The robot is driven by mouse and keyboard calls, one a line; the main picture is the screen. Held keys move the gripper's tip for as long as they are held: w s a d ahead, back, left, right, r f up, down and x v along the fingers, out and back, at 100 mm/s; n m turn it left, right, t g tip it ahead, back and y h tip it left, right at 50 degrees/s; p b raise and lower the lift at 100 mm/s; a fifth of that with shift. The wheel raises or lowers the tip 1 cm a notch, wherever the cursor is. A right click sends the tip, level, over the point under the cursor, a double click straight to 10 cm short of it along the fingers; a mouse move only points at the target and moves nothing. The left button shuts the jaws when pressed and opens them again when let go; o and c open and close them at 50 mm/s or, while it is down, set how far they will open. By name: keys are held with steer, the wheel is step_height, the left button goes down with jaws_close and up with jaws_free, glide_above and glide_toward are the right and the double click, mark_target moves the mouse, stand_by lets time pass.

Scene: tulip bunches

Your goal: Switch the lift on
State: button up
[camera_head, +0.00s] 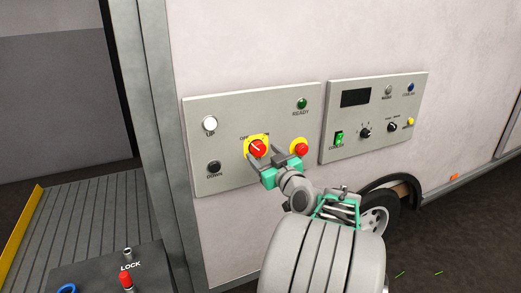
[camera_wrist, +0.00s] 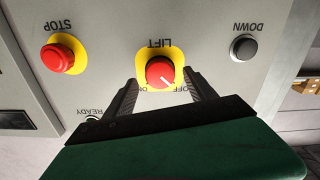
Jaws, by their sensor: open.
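The lift switch, a red knob on a yellow plate, is on the left grey panel in the head view (camera_head: 257,147). It also shows in the wrist view (camera_wrist: 160,71), upside down, with LIFT, OFF and ON lettering. The white mark on the knob points toward the OFF side. My gripper (camera_head: 266,157) is open in front of the panel. In the wrist view its two fingers (camera_wrist: 161,80) stand on either side of the knob, with visible gaps; whether they touch the plate I cannot tell.
The red STOP button (camera_head: 300,148) is close right of my gripper. The white UP button (camera_head: 210,124), black DOWN button (camera_head: 213,167) and green READY lamp (camera_head: 302,104) share the panel. A second panel (camera_head: 375,112) is to the right. A LOCK box (camera_head: 100,272) stands lower left.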

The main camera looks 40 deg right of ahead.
mark_target(258, 149)
steer(key=shift+x, duration=1.2)
steer(key=c, duration=1.4)
